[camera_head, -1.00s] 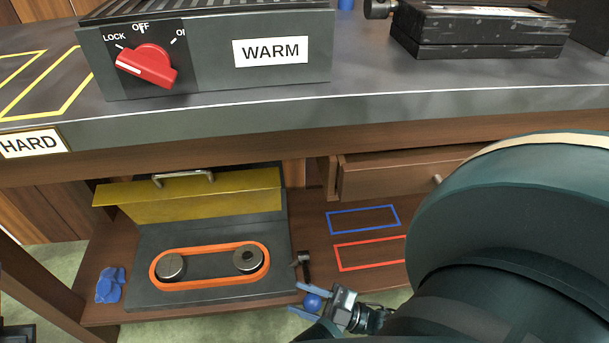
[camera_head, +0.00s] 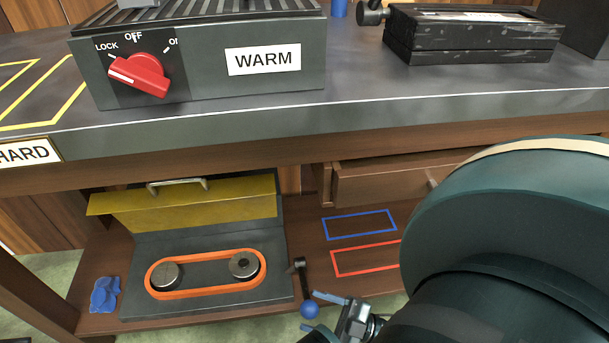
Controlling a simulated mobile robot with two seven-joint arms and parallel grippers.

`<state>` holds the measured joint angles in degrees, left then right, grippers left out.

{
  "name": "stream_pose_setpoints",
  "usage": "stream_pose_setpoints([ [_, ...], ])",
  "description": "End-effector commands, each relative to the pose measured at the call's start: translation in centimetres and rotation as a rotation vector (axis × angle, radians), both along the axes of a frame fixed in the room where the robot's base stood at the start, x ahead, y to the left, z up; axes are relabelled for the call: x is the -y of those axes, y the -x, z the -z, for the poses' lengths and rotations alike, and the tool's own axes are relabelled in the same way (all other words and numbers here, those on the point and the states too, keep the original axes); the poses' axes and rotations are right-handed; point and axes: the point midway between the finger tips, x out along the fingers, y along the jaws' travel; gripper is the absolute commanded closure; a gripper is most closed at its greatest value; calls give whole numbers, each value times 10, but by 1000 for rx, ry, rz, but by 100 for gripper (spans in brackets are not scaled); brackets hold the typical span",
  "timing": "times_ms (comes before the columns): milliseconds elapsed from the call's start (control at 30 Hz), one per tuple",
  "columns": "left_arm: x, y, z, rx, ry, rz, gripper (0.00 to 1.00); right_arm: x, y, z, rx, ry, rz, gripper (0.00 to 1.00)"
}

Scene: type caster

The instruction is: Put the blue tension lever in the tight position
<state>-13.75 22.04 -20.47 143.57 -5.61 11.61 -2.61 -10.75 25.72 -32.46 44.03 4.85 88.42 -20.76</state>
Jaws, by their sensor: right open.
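The tension lever (camera_head: 303,284) is a dark arm with a blue ball knob (camera_head: 309,308), at the right front corner of the dark belt unit on the lower shelf. The arm hangs toward the front, with the knob at its near end. My right gripper (camera_head: 313,311) is open, its two blue fingertips one above and one below the knob, just at its right side. I cannot tell whether they touch it. An orange belt (camera_head: 206,291) runs around two metal pulleys on the unit (camera_head: 213,242). My left gripper is not in view.
The unit's yellow cover (camera_head: 195,204) stands raised behind the belt. A blue object (camera_head: 105,294) lies left of the unit. Blue (camera_head: 359,224) and red (camera_head: 365,259) outlines mark bare shelf to the right. The worktop (camera_head: 210,125) overhangs the shelf; my right arm hides the right side.

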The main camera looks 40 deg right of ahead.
Motion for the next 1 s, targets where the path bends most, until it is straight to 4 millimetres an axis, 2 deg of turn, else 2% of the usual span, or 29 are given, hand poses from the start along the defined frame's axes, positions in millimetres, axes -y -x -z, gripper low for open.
stream_pose_setpoints([
  [100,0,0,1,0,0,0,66,10,13,7,-2,1,2,41],
  [300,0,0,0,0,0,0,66,19,25,11,-2,0,-1,41],
  [1000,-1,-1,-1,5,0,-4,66,19,26,12,-1,-1,-2,41],
])
